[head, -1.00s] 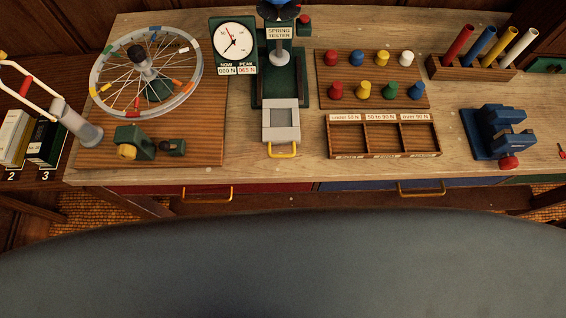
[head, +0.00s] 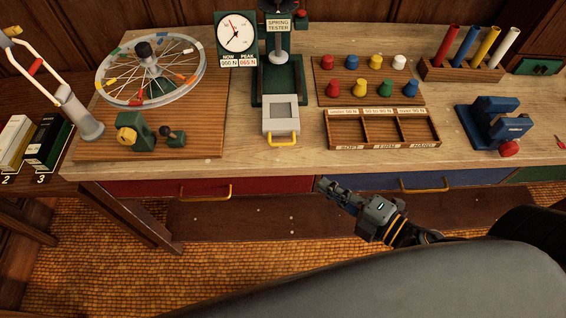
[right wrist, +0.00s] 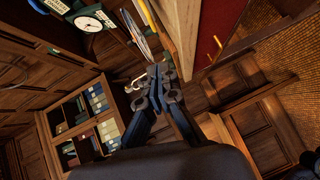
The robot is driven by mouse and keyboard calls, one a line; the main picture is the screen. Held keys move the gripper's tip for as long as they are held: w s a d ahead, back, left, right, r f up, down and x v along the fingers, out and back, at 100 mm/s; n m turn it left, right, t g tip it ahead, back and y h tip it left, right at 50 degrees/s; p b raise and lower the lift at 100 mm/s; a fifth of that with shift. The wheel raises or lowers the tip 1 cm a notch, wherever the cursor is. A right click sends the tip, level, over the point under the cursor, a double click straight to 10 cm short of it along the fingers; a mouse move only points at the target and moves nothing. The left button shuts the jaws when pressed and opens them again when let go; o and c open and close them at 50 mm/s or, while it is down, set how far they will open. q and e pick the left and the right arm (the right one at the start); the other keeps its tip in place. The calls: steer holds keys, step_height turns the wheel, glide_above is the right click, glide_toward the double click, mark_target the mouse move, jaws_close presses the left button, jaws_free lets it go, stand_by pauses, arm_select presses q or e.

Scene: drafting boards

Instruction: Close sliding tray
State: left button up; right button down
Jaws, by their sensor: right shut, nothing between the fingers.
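The spring tester's grey sliding tray (head: 281,128) sticks out toward me from the tester's dark green base (head: 304,88). The tray has a yellow handle (head: 282,142) at its front, close to the bench's front edge. My right gripper (head: 323,187) is in front of the bench, below and to the right of the handle, apart from it. Its fingers are shut and empty. In the right wrist view the closed fingers (right wrist: 160,72) point along the bench front. My left gripper is not in view.
A wooden sorting box (head: 340,130) stands right of the tray, with several coloured pegs on a board (head: 322,97) behind it. A wheel (head: 112,91) on a wooden board is at left. Yellow-handled red (head: 140,187) and blue (head: 370,181) drawers line the bench front.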

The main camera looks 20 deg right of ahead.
steer(key=p, duration=0.5)
glide_toward(277, 133)
steer(key=a, duration=0.4)
steer(key=shift+a+f, duration=0.1)
steer(key=shift+f, duration=0.1)
steer(key=shift+w+f, duration=0.2)
steer(key=shift+w, duration=0.4)
steer(key=w, duration=0.1)
steer(key=w+d, duration=0.1)
steer(key=w, duration=0.1)
steer(key=shift+w+d+r+p, duration=0.1)
steer(key=shift+w+d+p, duration=0.05)
steer(key=shift+p, duration=0.15)
steer(key=shift+w+d, duration=0.1)
steer(key=shift+w, duration=0.3)
steer(key=shift+s, duration=0.15)
